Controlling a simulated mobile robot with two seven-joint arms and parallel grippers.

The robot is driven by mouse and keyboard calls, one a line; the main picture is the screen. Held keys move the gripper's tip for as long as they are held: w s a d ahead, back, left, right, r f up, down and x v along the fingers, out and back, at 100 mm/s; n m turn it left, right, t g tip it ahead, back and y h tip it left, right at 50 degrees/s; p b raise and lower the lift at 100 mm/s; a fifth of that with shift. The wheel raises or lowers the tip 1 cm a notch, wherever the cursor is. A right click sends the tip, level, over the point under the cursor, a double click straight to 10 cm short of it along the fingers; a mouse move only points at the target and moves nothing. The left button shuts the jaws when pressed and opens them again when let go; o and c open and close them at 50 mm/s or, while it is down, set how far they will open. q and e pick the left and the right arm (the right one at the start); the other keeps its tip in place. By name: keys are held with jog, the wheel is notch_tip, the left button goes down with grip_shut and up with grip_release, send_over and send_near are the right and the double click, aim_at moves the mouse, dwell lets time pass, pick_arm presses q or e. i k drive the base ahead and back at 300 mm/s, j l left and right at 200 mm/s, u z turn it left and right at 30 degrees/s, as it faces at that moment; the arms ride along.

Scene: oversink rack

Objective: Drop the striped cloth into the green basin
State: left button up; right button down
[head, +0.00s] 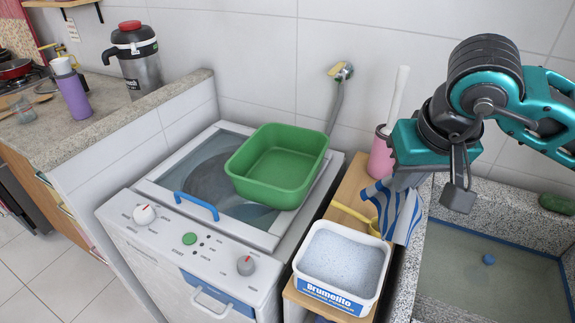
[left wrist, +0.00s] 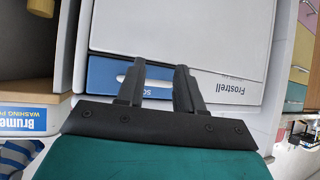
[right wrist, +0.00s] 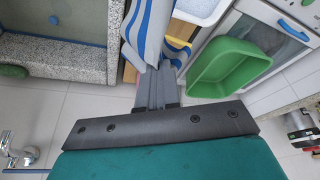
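The blue-and-white striped cloth (head: 388,208) hangs from my right gripper (head: 402,182), beside the stone sink and above the wooden stand. In the right wrist view the cloth (right wrist: 150,35) is pinched between the nearly closed fingers (right wrist: 157,85). The green basin (head: 270,185) is empty and sits on the washing machine's lid, left of the cloth and apart from it. It also shows in the right wrist view (right wrist: 225,68). My left gripper (left wrist: 158,85) is open and empty, facing the washing machine's front; it is out of the head view.
A white detergent tub (head: 341,262) and a pink holder (head: 381,158) with a white-handled brush stand on the wooden stand (head: 350,190), between the washing machine (head: 130,213) and sink (head: 490,280). A tap and hose (head: 338,90) are on the wall behind the basin.

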aim_at(278, 167)
jog(key=i+j, duration=0.1)
jog(key=j, duration=1.15)
jog(key=i+j, duration=0.25)
jog(key=j, duration=0.15)
jog(key=i+j, duration=0.25)
jog(key=j, duration=0.2)
